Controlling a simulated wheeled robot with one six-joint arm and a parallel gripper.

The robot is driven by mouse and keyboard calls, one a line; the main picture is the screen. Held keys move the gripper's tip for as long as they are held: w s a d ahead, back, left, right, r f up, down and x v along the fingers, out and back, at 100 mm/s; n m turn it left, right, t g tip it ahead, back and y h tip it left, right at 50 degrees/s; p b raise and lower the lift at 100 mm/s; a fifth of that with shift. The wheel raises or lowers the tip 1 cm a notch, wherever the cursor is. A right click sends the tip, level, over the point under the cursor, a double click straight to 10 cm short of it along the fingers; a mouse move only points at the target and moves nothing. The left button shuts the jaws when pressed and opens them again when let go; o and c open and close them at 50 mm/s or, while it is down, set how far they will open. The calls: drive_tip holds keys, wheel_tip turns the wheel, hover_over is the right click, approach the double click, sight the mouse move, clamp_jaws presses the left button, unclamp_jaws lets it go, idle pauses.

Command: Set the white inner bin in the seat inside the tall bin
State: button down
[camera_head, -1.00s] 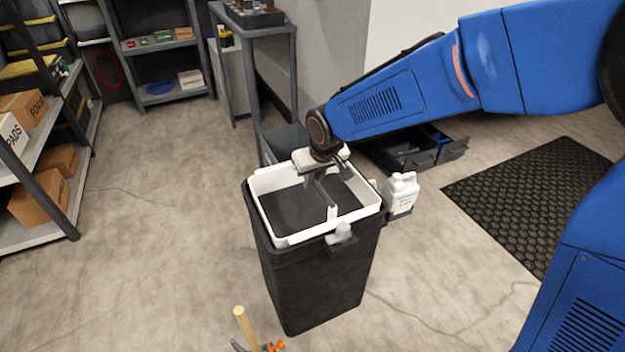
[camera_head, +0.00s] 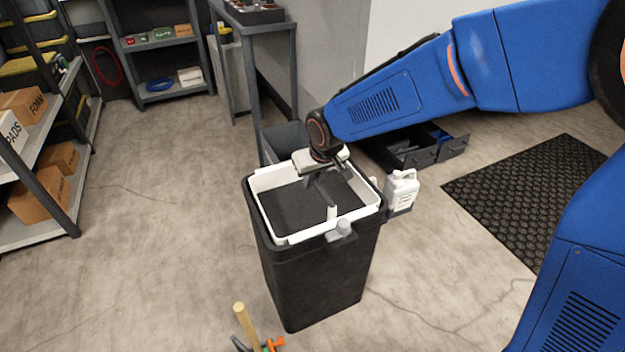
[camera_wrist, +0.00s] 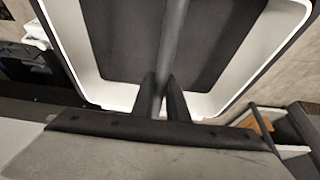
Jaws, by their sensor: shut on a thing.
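The tall bin (camera_head: 315,285) is black and stands upright on the floor in the head view. The white inner bin (camera_head: 285,237) sits within its mouth, with its white rim showing a little above the black rim. I cannot tell whether its underside rests on the seat, which is hidden. A grey bar (camera_head: 322,190) crosses the inner bin's opening to a white post on the near side. My gripper (camera_head: 328,172) is over the opening. In the wrist view my gripper (camera_wrist: 163,95) is shut on the grey bar (camera_wrist: 172,40), with the white rim (camera_wrist: 120,95) around a dark interior.
A white jug (camera_head: 402,190) is beside the bin's right side. A hammer (camera_head: 245,325) is on the floor in front. Shelves with boxes (camera_head: 45,200) stand left, a grey bench (camera_head: 265,30) and open drawers (camera_head: 415,155) behind, and a black mat (camera_head: 540,195) right. Floor at left is clear.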

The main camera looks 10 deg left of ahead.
drive_tip(key=shift+f, duration=0.1)
idle(0.3)
drive_tip(key=c, duration=1.7)
unclamp_jaws()
drive_tip(key=shift+o, duration=0.2)
drive_tip(key=v, duration=1.6)
drive_tip(key=s+d+r+m+h, duration=0.1)
drive_tip(key=s+d+m, duration=0.15)
drive_tip(key=d, duration=0.95)
drive_tip(key=s+d+r+m, duration=0.1)
drive_tip(key=s+d+r, duration=0.15)
drive_tip(key=d, duration=0.85)
drive_tip(key=s+d+f+m+h, duration=0.1)
drive_tip(key=s+d+f+m, duration=0.1)
drive_tip(key=s+d, duration=0.5)
drive_tip(key=s+d+f+m+t, duration=0.1)
drive_tip(key=s+d+f+m, duration=0.1)
drive_tip(key=s+d+f, duration=0.2)
drive_tip(key=s+d, duration=0.3)
drive_tip(key=d, duration=0.1)
drive_tip(key=shift+s+d+f+h, duration=0.3)
drive_tip(key=shift+s+d+h, duration=0.05)
drive_tip(key=shift+s+h, duration=0.05)
